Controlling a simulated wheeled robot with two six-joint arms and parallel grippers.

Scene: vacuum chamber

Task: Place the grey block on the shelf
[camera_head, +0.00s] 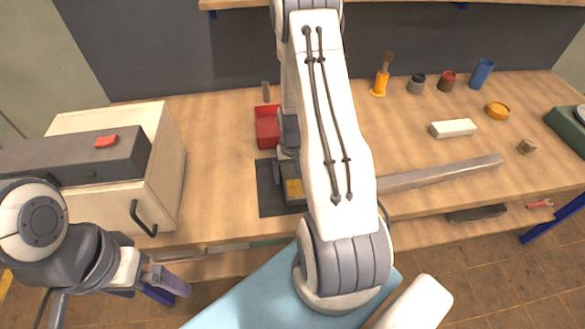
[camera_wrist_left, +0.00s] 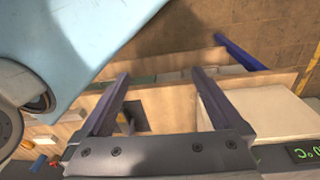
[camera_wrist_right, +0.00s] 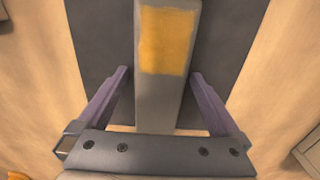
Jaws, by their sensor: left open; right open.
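The grey block (camera_head: 293,188) with a yellow patch lies on a dark mat (camera_head: 269,200) on the workbench, partly hidden by my right arm. In the right wrist view the grey block (camera_wrist_right: 165,100) runs between the fingers of my right gripper (camera_wrist_right: 160,73), which is open with a gap on each side. In the head view my right gripper is mostly hidden behind its arm. My left gripper (camera_head: 168,281) is open and empty in front of the white cabinet; its spread fingers also show in the left wrist view (camera_wrist_left: 160,73). A shelf (camera_head: 400,3) crosses the top edge.
A red bin (camera_head: 267,127) stands behind the mat. A long grey bar (camera_head: 445,172) and a white block (camera_head: 453,128) lie to the right. An orange-handled tool (camera_head: 381,82) and several small pots stand at the back. A white cabinet (camera_head: 165,150) fills the left end. A lower shelf (camera_head: 500,210) runs beneath.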

